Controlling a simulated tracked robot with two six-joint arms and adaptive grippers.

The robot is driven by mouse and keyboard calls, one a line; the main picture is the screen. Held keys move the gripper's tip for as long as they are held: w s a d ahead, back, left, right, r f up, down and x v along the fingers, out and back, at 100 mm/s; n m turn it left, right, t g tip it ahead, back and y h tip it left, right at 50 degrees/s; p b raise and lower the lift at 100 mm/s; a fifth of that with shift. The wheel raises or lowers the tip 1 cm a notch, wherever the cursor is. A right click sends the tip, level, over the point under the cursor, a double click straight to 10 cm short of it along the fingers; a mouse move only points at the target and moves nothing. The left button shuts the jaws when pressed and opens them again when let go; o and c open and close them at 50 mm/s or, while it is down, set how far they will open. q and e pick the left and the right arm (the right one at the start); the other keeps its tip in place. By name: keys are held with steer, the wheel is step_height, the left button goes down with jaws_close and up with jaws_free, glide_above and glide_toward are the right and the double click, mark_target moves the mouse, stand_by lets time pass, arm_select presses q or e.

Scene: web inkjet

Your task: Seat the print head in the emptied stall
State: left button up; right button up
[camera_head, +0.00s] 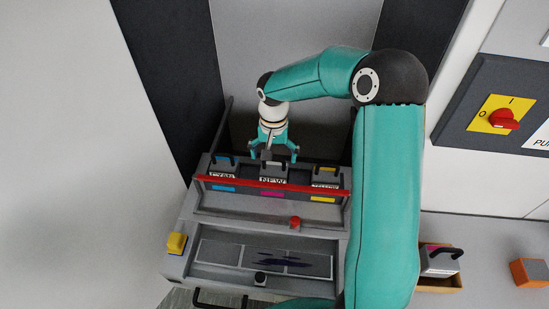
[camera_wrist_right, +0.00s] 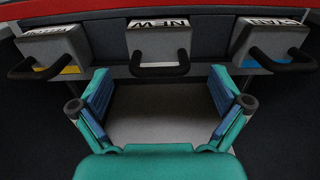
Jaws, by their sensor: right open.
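The print head marked NEW (camera_head: 272,174) sits in the middle stall, above a magenta label (camera_head: 272,194), between the cyan head (camera_head: 222,170) and the yellow head (camera_head: 325,179). Whether it is fully down I cannot tell. My right gripper (camera_head: 273,157) is open and empty just behind and above it. In the right wrist view the NEW head (camera_wrist_right: 158,42) has a black loop handle (camera_wrist_right: 160,70). The open fingers (camera_wrist_right: 158,95) stand apart on either side of bare grey floor, not closed on the handle. My left gripper is not in view.
A red bar (camera_head: 265,186) runs across the front of the heads. Below is a tray with dark ink stains (camera_head: 285,260). A head with a black handle (camera_head: 440,258) sits in a box at right. A yellow block (camera_head: 176,243) stands at left, a red switch (camera_head: 503,119) on the wall.

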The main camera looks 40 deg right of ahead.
step_height(320, 180, up, 6)
steer(key=p, duration=0.3)
steer(key=shift+r, duration=0.1)
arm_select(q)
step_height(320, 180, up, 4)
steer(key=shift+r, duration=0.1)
